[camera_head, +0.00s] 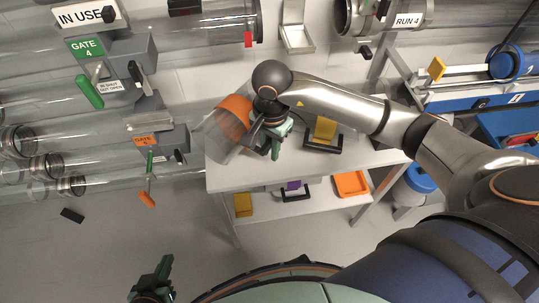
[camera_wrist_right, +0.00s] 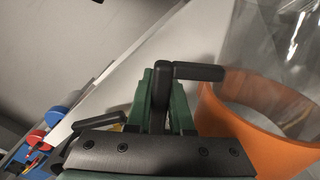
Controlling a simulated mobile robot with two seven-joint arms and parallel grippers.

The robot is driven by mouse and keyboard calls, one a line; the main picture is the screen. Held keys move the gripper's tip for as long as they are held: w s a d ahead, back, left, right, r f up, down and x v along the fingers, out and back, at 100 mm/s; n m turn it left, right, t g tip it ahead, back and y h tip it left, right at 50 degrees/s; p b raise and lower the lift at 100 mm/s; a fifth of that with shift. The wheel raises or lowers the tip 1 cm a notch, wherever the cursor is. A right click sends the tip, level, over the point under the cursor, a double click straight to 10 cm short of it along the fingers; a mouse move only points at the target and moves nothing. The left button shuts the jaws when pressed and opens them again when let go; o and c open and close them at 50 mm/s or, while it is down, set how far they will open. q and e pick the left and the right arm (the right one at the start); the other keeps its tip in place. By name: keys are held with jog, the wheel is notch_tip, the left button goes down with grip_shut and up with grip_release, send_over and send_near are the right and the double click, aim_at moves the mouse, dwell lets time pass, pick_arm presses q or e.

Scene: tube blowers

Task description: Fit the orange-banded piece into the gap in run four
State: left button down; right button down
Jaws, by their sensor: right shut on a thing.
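The orange-banded piece (camera_head: 238,106) is a clear tube section with a wide orange band, held tilted above the left end of the white bench. My right gripper (camera_head: 273,136) is shut on its black handle (camera_wrist_right: 200,72); the orange band (camera_wrist_right: 262,140) is right of the fingers in the wrist view. The gap in run four is at the top, between the left tube's dark collar (camera_head: 259,22) and the collared tube end (camera_head: 343,18) beside the RUN 4 sign (camera_head: 407,20). A pale bracket (camera_head: 296,38) sits in the gap. My left gripper (camera_head: 152,278) is low, away from the piece.
The white bench (camera_head: 225,178) carries a dark stand with a yellow block (camera_head: 325,128). An orange tray (camera_head: 351,184) is on its lower shelf. GATE 4 has a green handle (camera_head: 89,91). Several clear tubes run along the left. A blue rig (camera_head: 470,102) stands right.

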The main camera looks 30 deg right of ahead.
jog(key=shift+w+d+f, duration=0.1)
jog(key=shift+w+f, duration=0.3)
jog(key=shift+f, duration=0.05)
jog(key=f, duration=0.3)
jog(key=shift+w+d+f+b, duration=0.1)
jog(key=shift+w+f+b, duration=0.1)
jog(key=shift+f+b, duration=0.1)
jog(key=shift+f, duration=0.2)
jog(key=c, duration=0.8)
grip_release()
jog(key=shift+r, duration=0.1)
